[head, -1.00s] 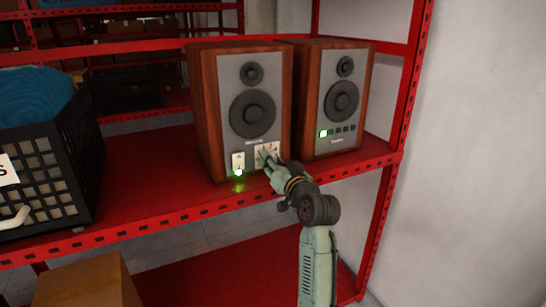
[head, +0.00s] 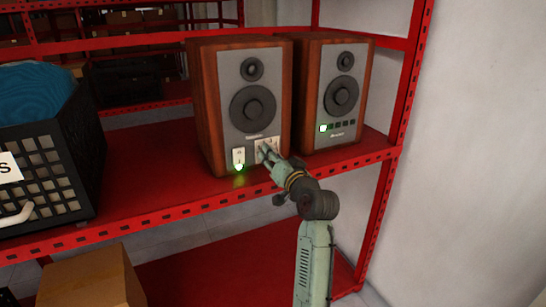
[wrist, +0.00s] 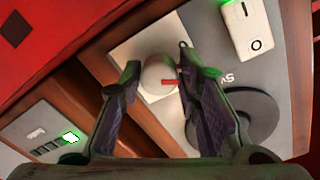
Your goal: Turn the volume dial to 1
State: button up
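The volume dial (wrist: 158,76) is a round whitish knob with a red pointer mark on a pale plate, low on the left speaker (head: 252,75). In the wrist view the red mark points to the picture's right. My gripper (head: 264,150) is at this plate, with its fingers on either side of the dial. In the wrist view the fingers (wrist: 160,68) are spread, with small gaps seeming to show beside the knob. Any numbers on the plate are not legible. In the head view my fingers cover most of the dial.
A white switch plate (head: 238,157) with a green light sits left of the dial. The right speaker (head: 340,70) has a row of small squares, the leftmost lit green (head: 323,128). A black crate (head: 50,165) stands left on the red shelf (head: 140,195). A wall is at right.

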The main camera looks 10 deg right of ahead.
jog(key=o, duration=0.3)
jog(key=shift+o, duration=0.2)
jog(key=v, duration=1.2)
jog(key=shift+r, duration=0.1)
